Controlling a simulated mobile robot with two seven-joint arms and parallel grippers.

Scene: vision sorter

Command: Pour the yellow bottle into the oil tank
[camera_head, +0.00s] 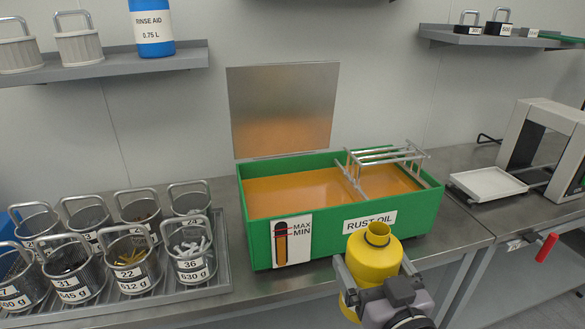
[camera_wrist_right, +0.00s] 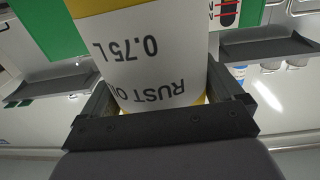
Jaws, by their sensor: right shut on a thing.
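A yellow bottle (camera_head: 374,258) with an open neck stands about upright in front of the green oil tank (camera_head: 437,212). My right gripper (camera_head: 372,284) is shut on it. In the right wrist view the bottle's white label (camera_wrist_right: 155,60), reading RUST OIL 0.75 L, sits between the fingers of the right gripper (camera_wrist_right: 160,108). The tank holds orange-brown oil (camera_head: 290,192), has a RUST OIL label and a MAX/MIN level gauge (camera_head: 292,243), and its lid (camera_head: 283,108) is raised at the back. My left gripper is not in view.
A metal rack (camera_head: 385,153) spans the tank's right part. Several numbered wire baskets (camera_head: 130,258) stand in a tray at left. A white scale-like tray (camera_head: 487,185) and a machine (camera_head: 545,150) stand at right. A shelf (camera_head: 120,65) holds a blue RINSE AID bottle (camera_head: 152,27).

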